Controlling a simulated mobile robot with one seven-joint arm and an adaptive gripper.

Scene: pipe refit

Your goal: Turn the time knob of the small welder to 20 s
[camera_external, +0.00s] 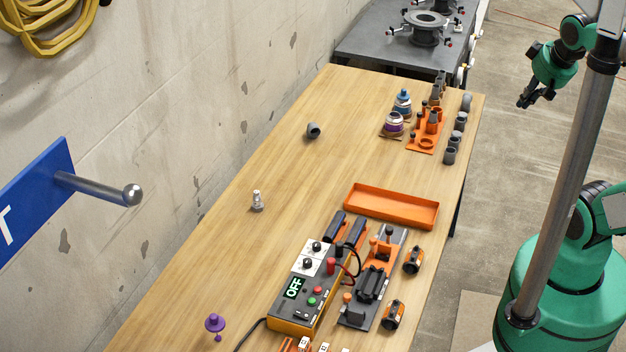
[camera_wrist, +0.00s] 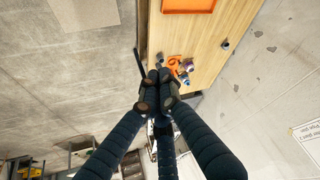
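The small welder (camera_external: 293,305) is a dark grey and orange box on the near part of the wooden table in the external view. Its display (camera_external: 294,287) reads OFF. Two black knobs on white dial panels, an upper knob (camera_external: 316,246) and a lower knob (camera_external: 308,263), sit at its far end. The dial marks are too small to read, so I cannot tell which is the time knob. My gripper (camera_external: 535,98) hangs in the air right of the table, far from the welder and touching nothing. Its dark fingers (camera_wrist: 158,92) show in the wrist view; their opening is unclear. The welder is not visible there.
An orange tray (camera_external: 391,207) lies beyond the welder. A clamp fixture (camera_external: 367,285) and black-orange parts stand to its right. Pipe fittings and an orange rack (camera_external: 426,139) are at the table's far right. A grey metal pole (camera_external: 560,190) stands between table and my arm.

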